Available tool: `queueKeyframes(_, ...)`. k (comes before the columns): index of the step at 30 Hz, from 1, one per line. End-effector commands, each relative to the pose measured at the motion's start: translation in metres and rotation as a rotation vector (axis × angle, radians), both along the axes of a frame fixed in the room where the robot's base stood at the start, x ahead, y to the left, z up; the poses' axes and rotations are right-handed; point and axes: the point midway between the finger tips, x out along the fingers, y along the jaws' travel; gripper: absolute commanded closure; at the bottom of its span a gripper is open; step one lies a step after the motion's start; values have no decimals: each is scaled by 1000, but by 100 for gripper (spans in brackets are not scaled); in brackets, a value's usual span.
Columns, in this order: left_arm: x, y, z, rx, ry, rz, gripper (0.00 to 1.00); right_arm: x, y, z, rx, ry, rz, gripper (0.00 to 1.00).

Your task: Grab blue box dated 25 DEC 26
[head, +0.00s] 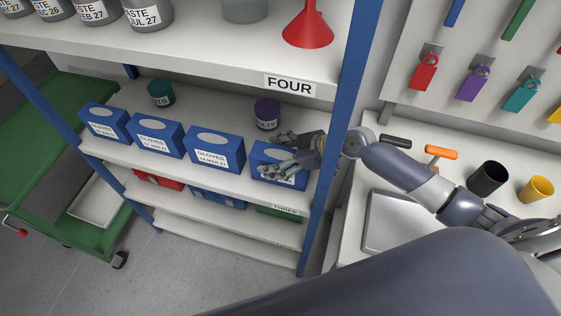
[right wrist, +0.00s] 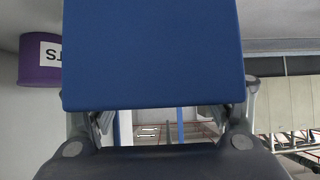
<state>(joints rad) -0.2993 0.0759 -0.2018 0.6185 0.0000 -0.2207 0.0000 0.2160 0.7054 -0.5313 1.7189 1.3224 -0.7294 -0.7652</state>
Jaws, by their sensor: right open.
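Several blue glove boxes stand in a row on the shelf marked THREE: the far left box (head: 106,122), the second box (head: 156,136), the third box (head: 214,149) and the rightmost box (head: 260,154). Each shows a white label with small date print that I cannot read surely; the rightmost label is partly covered. My right gripper (head: 276,154) is open at the rightmost box, with its fingers to either side. In the right wrist view this blue box (right wrist: 150,55) fills the space between the fingers; contact cannot be told. My left gripper is not in view.
A purple pot (head: 266,113) and a green pot (head: 160,92) stand behind the boxes. The blue rack post (head: 338,130) is close beside my right wrist. The shelf marked FOUR (head: 225,68) hangs above. A green cart (head: 40,150) stands left.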

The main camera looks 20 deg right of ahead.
Motion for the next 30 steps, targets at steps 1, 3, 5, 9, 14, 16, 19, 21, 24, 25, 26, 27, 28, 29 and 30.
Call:
queueKeyframes(1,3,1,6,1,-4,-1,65,4,5,-1,3,1,-2,27)
queueKeyframes(3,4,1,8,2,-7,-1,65,8,10,-6,3,1,-2,27)
queueKeyframes(5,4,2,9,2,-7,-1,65,9,14,-9,2,0,-1,27)
queueKeyframes(9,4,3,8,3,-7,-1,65,11,15,-12,1,-1,-1,27)
queueKeyframes(14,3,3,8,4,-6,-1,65,10,15,-12,1,-1,-1,31)
queueKeyframes(16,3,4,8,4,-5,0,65,10,15,-12,1,-1,-1,47)
queueKeyframes(19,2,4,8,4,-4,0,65,10,15,-12,1,-1,-1,70)
queueKeyframes(21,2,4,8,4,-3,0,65,10,15,-12,1,-1,-1,82)
queueKeyframes(24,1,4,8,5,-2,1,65,10,15,-12,1,-1,-1,83)
queueKeyframes(25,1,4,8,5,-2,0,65,10,15,-12,1,-1,-1,83)
queueKeyframes(26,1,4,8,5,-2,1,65,11,15,-11,2,-3,-2,83)
queueKeyframes(27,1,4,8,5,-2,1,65,11,15,-11,2,-3,-2,83)
queueKeyframes(28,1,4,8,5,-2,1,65,11,15,-11,2,-3,-2,83)
queueKeyframes(29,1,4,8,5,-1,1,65,11,15,-11,2,-3,-2,83)
queueKeyframes(30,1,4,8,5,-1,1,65,11,15,-11,2,-3,-2,83)
